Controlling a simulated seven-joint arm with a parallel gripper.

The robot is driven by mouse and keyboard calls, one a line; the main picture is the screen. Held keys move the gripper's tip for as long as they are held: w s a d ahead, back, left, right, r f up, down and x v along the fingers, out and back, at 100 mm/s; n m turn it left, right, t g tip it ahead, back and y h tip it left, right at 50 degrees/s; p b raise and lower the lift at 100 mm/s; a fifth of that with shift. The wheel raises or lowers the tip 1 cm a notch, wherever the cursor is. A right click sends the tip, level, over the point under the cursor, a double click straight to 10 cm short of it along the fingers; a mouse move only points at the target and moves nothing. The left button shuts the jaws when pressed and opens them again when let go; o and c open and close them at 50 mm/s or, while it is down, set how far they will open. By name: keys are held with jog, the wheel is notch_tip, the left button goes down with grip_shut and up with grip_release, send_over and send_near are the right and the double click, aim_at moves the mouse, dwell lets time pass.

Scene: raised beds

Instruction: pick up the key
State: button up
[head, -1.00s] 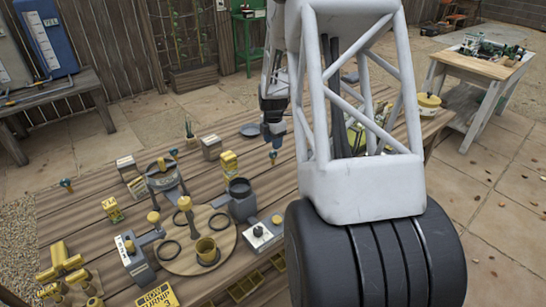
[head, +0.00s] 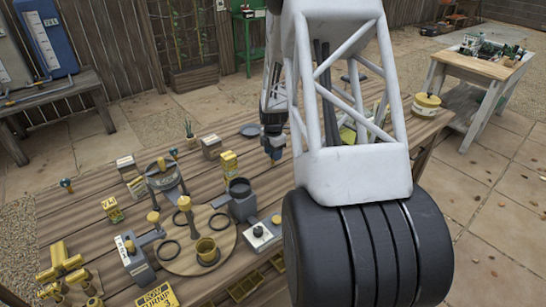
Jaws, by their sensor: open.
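I cannot make out a key for certain in the head view. My gripper (head: 272,152) points down over the middle of the wooden table (head: 95,212), right of a small yellow box (head: 229,163). It is open, and I see nothing held in it. Its fingertips are small and dark, so the gap between them is hard to see. My arm's white frame and black base hide the table's right middle part.
A round wooden board (head: 222,250) with black rings and a yellow cup (head: 206,250) lies at the front. A blue-grey plate (head: 252,130) lies behind my gripper.

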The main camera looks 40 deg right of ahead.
jog(key=shift+f, duration=0.35)
dwell(0.3)
grip_shut()
